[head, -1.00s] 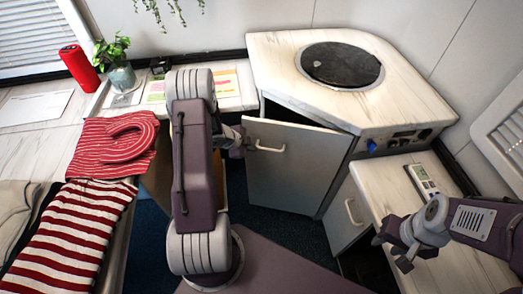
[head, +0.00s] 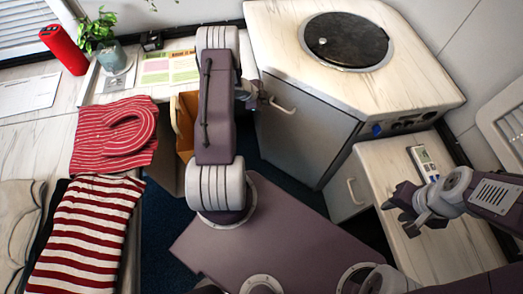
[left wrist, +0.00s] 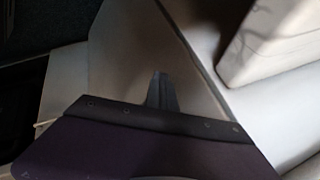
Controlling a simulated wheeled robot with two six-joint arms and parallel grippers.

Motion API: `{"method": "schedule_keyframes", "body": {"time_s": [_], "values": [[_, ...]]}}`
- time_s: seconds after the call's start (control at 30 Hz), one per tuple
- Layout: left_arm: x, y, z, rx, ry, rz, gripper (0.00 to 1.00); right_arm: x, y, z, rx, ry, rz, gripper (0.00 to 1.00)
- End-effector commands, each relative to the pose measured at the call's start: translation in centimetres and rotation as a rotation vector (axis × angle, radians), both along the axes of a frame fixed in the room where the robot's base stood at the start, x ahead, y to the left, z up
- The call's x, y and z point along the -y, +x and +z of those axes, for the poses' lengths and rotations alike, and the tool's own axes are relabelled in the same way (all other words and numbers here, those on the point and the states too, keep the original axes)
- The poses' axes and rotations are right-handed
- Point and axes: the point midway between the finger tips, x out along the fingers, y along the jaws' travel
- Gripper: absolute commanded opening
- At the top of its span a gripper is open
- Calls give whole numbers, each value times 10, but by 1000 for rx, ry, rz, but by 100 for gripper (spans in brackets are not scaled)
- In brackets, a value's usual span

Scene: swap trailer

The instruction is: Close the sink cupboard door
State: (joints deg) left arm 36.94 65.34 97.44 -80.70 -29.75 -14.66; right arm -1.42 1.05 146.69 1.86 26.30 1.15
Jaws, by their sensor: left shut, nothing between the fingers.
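The sink cupboard door (head: 300,135) is a grey panel with a pale bar handle (head: 283,106), below the marbled counter with the round dark sink lid (head: 346,41). Its top edge lies close along the counter's underside, and I see no clear gap; my left arm hides part of its left side. My left gripper (head: 264,99) is shut and empty, just left of the handle; I cannot tell if it touches the door. In the left wrist view, the shut fingers (left wrist: 160,90) show against a grey panel. My right gripper (head: 398,214) has its fingers apart over the lower counter.
A lower cabinet (head: 348,186) with its own handle stands right of the door. A small device (head: 424,163) lies on the lower counter. Folded striped clothes (head: 85,230) lie on the left surface. An orange-brown open compartment (head: 184,120) shows behind my left arm.

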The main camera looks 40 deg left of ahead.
Motion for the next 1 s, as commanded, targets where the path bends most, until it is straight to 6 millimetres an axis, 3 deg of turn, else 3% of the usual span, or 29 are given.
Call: {"method": "schedule_keyframes", "body": {"time_s": [0.03, 0.53, 1.0], "values": [[-6, 7, 7, 19, 7, 12, 0, 0, 0, 1, 0, 0, 0, 36], [-8, 8, 12, 28, 6, 16, 0, 0, 0, 2, 0, 0, 0, 36], [-20, -53, 74, 9, 2, 11, 0, 0, 0, 15, 0, 0, 0, 36]]}}
